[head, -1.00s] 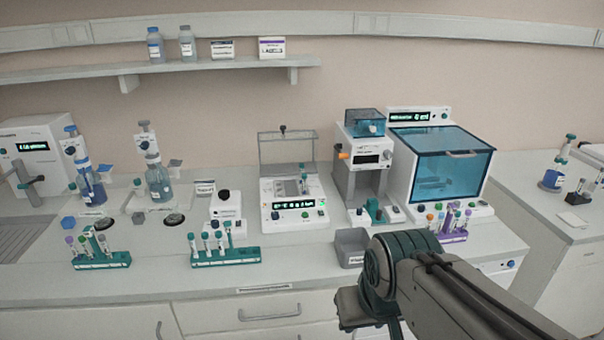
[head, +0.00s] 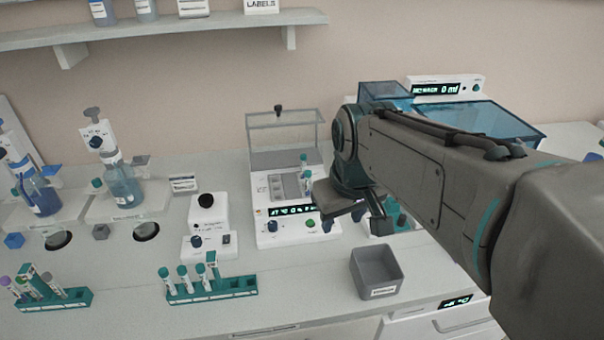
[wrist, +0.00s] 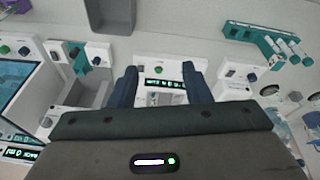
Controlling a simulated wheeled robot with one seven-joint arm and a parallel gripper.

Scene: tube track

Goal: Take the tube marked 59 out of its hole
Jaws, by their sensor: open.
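No number 59 can be read on any tube. One teal-capped tube (head: 305,170) stands upright in the white block device (head: 280,190) with a lit display. Several teal-capped tubes (head: 184,275) stand in the front teal rack (head: 238,288). More tubes (head: 52,284) with purple and teal caps are in the left rack (head: 72,300). My gripper (head: 353,218) is open and empty, in front of and right of the block device in the head view. In the wrist view its two fingers (wrist: 160,88) frame the device's display (wrist: 166,83).
A grey open bin (head: 376,272) stands on the bench right of the front rack. A small white device (head: 208,225) stands left of the block device. A raised clear cover (head: 285,132) stands behind the block. Bench between rack and bin is clear.

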